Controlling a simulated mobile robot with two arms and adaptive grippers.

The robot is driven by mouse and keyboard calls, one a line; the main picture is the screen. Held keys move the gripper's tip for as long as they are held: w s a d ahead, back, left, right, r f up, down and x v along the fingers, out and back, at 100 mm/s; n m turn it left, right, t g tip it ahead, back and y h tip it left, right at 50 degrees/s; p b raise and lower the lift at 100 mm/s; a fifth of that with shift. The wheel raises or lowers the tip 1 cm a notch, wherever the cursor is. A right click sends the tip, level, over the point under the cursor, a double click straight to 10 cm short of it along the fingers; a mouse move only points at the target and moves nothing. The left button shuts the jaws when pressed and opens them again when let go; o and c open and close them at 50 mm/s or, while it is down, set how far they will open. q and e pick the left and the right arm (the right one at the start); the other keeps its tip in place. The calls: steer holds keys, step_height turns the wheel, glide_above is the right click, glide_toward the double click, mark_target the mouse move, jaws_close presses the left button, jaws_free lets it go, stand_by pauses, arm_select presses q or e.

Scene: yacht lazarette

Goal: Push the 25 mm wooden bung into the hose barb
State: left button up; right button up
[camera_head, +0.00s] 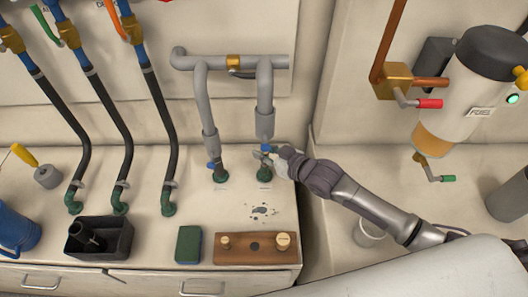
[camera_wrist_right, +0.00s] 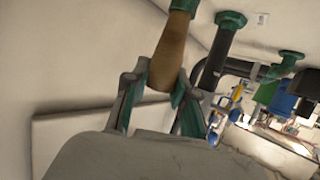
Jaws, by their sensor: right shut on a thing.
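The wooden bung (camera_wrist_right: 168,55) is a tan, tapered plug, seen in the right wrist view between my right gripper's fingers (camera_wrist_right: 155,98). Its far end meets a green fitting (camera_wrist_right: 183,5) at the top edge of that view; I cannot tell how deep it sits. In the head view my right gripper (camera_head: 268,155) is at the right-hand green hose barb (camera_head: 264,174) on the bench, below the end of a grey pipe. The bung is mostly hidden there by the gripper. My left gripper is not in view.
A wooden rack (camera_head: 269,255) holds two bungs and has an empty hole. Beside it are a green block (camera_head: 188,245) and a dark bin (camera_head: 99,254). A neighbouring fitting (camera_head: 220,175) and grey pipes (camera_head: 203,95) stand close by. A puddle (camera_head: 263,211) lies in front.

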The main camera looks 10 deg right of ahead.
steer(key=shift+s+a+f, duration=0.15)
steer(key=shift+s+f, duration=0.1)
steer(key=shift+f, duration=0.35)
steer(key=shift+s+a+f, duration=0.15)
steer(key=shift+s+f, duration=0.1)
steer(key=shift+f, duration=0.3)
steer(key=o, duration=0.9)
steer(key=shift+s+r, duration=0.1)
steer(key=shift+s, duration=0.05)
steer(key=s+d+r, duration=0.4)
steer(key=s+r, duration=0.1)
steer(key=shift+d, duration=0.3)
